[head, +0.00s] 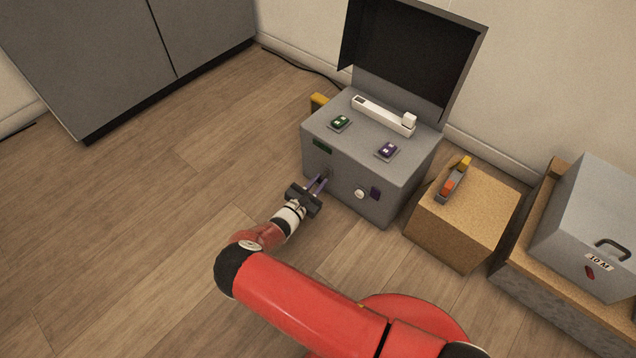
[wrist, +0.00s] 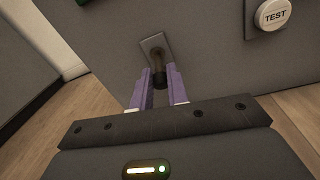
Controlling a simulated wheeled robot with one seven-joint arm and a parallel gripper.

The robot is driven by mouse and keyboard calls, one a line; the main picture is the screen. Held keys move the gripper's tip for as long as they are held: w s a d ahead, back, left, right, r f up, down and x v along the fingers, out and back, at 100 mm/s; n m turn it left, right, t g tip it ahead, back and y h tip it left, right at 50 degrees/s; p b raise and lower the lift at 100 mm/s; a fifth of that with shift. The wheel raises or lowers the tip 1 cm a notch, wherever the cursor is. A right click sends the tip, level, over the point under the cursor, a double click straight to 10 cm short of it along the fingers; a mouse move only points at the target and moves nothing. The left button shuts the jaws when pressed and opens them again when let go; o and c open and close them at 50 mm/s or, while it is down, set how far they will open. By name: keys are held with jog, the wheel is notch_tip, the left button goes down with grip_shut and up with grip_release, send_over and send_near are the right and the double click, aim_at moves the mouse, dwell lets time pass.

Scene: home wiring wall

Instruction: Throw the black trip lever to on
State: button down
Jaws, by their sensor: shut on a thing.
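The black trip lever (wrist: 158,69) sticks out from a small plate (wrist: 153,43) on the front face of the grey box (head: 345,187). My gripper (wrist: 159,82) is at that front face, with its purple fingers on either side of the lever's end. It is shut on the lever. In the head view my gripper (head: 319,184) hides most of the lever. The lever's on and off markings cannot be read in either view.
A white TEST button (wrist: 271,14) sits to the right of the lever. The box's dark lid (head: 410,50) stands open. On top are a green switch (head: 340,122), a purple switch (head: 387,151) and a white bar (head: 383,114). A cork block (head: 462,222) stands to the right.

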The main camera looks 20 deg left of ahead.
aim_at(320, 181)
notch_tip(320, 181, up, 4)
jog(key=g+y+p, duration=0.1)
jog(key=g+p, duration=0.2)
jog(key=p, duration=0.2)
jog(key=g+y+p, duration=0.1)
jog(key=g+p, duration=0.3)
jog(key=p, duration=0.1)
jog(key=shift+w+d+m, duration=0.1)
jog(key=shift+w+m, duration=0.05)
jog(key=shift+m, duration=0.15)
jog(key=shift+w+r+g+y+p, duration=0.2)
jog(key=shift+g+y+p, duration=0.2)
jog(key=shift+g, duration=0.4)
jog(key=shift+w+r+g+y+p, duration=0.1)
jog(key=shift+r+g+y+p, duration=0.25)
jog(key=shift+g, duration=0.45)
jog(key=shift+f, duration=0.15)
jog(key=shift+d, duration=0.1)
jog(key=c, duration=1.4)
grip_release()
